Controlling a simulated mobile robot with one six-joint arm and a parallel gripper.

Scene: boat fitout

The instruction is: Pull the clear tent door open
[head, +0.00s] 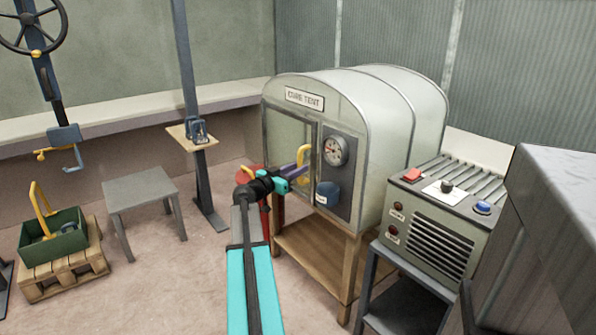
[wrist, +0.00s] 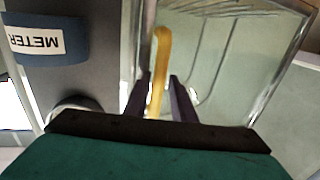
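The cure tent (head: 415,110) is a pale rounded cabinet on a wooden stand. Its clear door (head: 281,140) is on the front left and looks shut or nearly so. The yellow door handle (head: 304,152) stands at the door's right side; it also shows in the wrist view (wrist: 161,55) as an upright bar. My gripper (head: 300,168) reaches the handle from the front left. In the wrist view its two dark fingers (wrist: 164,88) are either side of the handle, with slim gaps showing. The handle's lower end is hidden behind the gripper body.
A gauge (head: 335,149) and a blue meter (head: 327,194) sit on the panel right of the door. A grey stool (head: 140,190) and a green crate (head: 52,242) are left.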

